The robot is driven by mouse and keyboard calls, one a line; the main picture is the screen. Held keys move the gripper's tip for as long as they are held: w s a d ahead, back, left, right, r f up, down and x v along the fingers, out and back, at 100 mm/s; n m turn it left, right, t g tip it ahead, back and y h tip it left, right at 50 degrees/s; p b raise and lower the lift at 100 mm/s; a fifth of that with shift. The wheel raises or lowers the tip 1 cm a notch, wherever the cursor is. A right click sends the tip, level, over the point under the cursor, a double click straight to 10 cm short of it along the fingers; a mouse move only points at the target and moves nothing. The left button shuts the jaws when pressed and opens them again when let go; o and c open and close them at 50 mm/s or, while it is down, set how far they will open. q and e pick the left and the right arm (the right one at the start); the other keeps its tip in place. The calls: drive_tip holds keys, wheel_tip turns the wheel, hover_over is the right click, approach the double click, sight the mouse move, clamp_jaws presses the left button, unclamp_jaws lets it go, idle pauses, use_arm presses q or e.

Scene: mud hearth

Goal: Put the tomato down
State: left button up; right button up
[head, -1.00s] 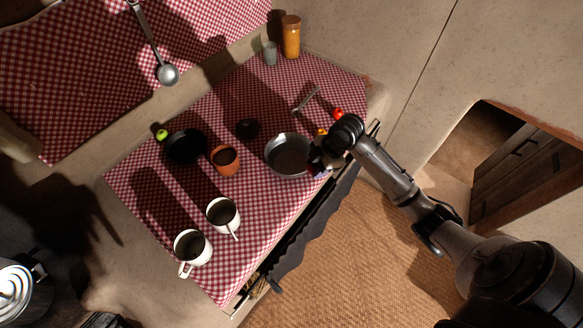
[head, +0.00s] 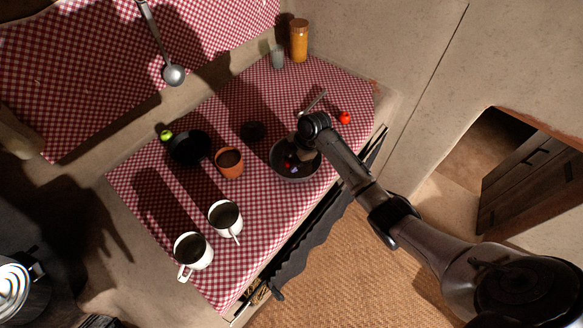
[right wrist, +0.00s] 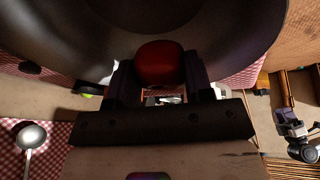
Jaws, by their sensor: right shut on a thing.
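A red tomato (right wrist: 160,63) is between the two fingers of my right gripper (right wrist: 160,82), which is shut on it. In the head view my right gripper (head: 293,164) is over the grey pan (head: 281,173), inside its rim as seen from above. The pan's dark inner wall (right wrist: 60,45) fills the top of the wrist view behind the tomato. I cannot tell whether the tomato touches the pan's bottom. Another small red round thing (head: 345,118) lies on the checked cloth right of the pan. My left gripper is not in view.
On the checked cloth (head: 150,185) stand a terracotta cup (head: 229,164), a black pan (head: 188,149), a green fruit (head: 166,135) and two white mugs (head: 225,219) (head: 192,252). An orange jar (head: 299,42) and a grey cup (head: 277,58) are at the back. A ladle (head: 173,75) hangs on the wall.

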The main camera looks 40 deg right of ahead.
drive_tip(key=shift+w+f, duration=0.2)
drive_tip(key=shift+a+f+b, duration=0.1)
drive_tip(key=shift+f+b, duration=0.3)
drive_tip(key=shift+f, duration=1.55)
drive_tip(key=shift+f, duration=0.1)
drive_tip(key=o, duration=0.7)
